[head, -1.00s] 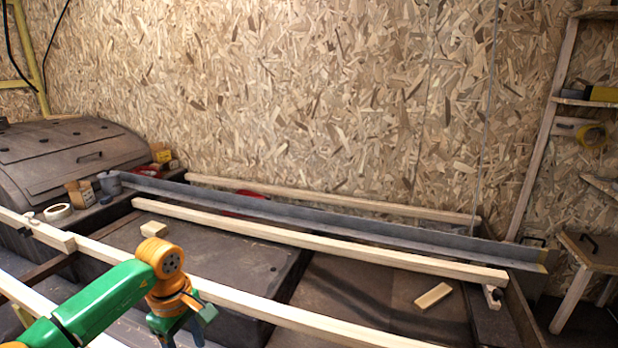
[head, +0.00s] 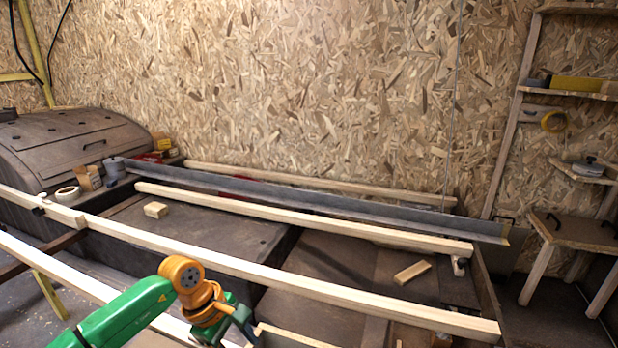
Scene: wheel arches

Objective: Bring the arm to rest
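My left arm, green with orange joints, comes in from the lower left. Its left gripper (head: 240,328) is at the bottom of the head view, partly hidden by the wrist and cut off by the lower edge. It is over the near side of the wooden beams, in front of the long front beam (head: 270,278). I cannot tell whether its fingers are open or shut, or whether they touch the short piece of wood (head: 285,338) beside them. My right gripper is not in view.
Long wooden beams and a grey metal angle bar (head: 310,200) cross the dark arches. Small wood blocks (head: 156,210) (head: 412,272) lie between them. A tape roll (head: 67,193) and a grey cup (head: 114,168) stand at left. Shelves (head: 570,90) and a small table (head: 580,232) stand at right.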

